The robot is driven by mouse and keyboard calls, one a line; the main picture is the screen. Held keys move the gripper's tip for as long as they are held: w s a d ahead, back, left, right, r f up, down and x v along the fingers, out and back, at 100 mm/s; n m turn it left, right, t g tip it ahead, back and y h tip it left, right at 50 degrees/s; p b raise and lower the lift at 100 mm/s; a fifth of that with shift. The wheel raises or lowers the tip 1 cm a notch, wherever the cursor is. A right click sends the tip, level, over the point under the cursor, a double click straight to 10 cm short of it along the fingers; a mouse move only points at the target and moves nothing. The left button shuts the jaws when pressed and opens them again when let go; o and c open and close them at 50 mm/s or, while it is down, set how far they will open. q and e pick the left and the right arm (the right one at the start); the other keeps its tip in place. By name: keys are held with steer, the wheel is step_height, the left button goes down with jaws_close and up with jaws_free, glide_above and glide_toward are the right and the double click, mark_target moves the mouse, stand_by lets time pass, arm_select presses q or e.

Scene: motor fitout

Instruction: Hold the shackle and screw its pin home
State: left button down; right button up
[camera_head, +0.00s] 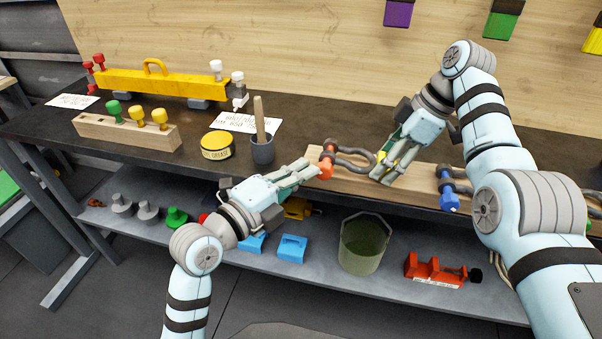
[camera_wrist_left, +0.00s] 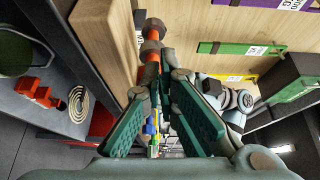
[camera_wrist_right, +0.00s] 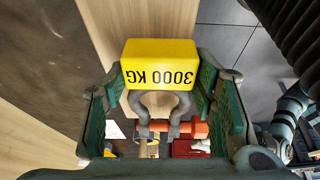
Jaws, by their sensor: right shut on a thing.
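A grey shackle (camera_head: 352,157) with an orange pin (camera_head: 327,161) sits at the wooden block (camera_head: 345,184) near the bench's front edge. The orange pin (camera_wrist_right: 190,129) spans the shackle's ends in the right wrist view. A yellow block marked 3000 KG (camera_wrist_right: 160,65) sits at the shackle's bow. My right gripper (camera_head: 384,170) is shut on this yellow block, one finger either side. My left gripper (camera_head: 309,171) is open, its fingertips close to the orange pin's head. In the left wrist view, the orange pin (camera_wrist_left: 150,72) lies just beyond the fingertips; contact cannot be told.
A blue-pinned shackle (camera_head: 448,202) is to the right. A pot with a wooden handle (camera_head: 262,150), a yellow tin (camera_head: 217,146) and a wooden peg block (camera_head: 125,133) stand left. A yellow beam (camera_head: 160,84) is behind. The lower shelf holds a bucket (camera_head: 363,245) and red clamp (camera_head: 433,271).

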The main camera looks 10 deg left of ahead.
arm_select(q)
steer(key=shift+a+r, duration=0.1)
stand_by(0.3)
steer(key=shift+a, duration=0.25)
steer(key=s+f, duration=0.4)
steer(key=s, duration=0.3)
steer(key=w+r, duration=0.1)
steer(key=w, duration=0.6)
steer(key=shift+d+r, duration=0.15)
steer(key=shift+r, duration=0.05)
